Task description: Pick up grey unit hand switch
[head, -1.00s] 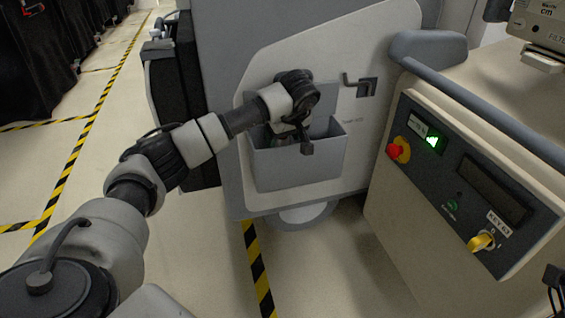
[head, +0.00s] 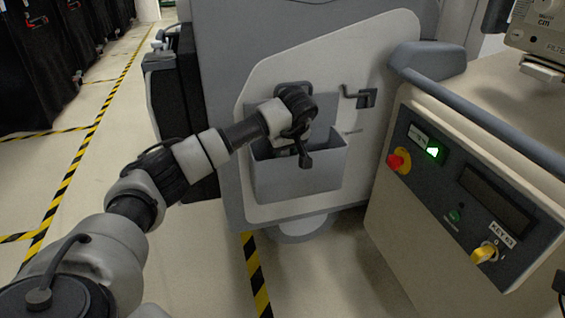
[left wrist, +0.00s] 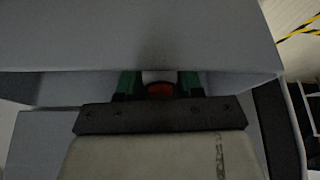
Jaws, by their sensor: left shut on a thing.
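My left gripper (head: 300,148) reaches down into a grey open-topped bin (head: 300,180) on the side of the grey and white unit (head: 385,75). In the left wrist view its two green fingers (left wrist: 160,84) stand a little apart, shut on a small whitish piece with a dark red-orange part, the hand switch (left wrist: 160,89). Most of the switch is hidden by the gripper and the bin wall. In the head view the bin front hides the fingertips and the switch. My right gripper does not show.
A control panel (head: 465,185) with a red button, a green light and a yellow key switch stands at the right. A hook (head: 360,97) sticks out right of the bin. Black covered carts (head: 55,60) stand at the far left. Striped tape (head: 75,165) marks open floor.

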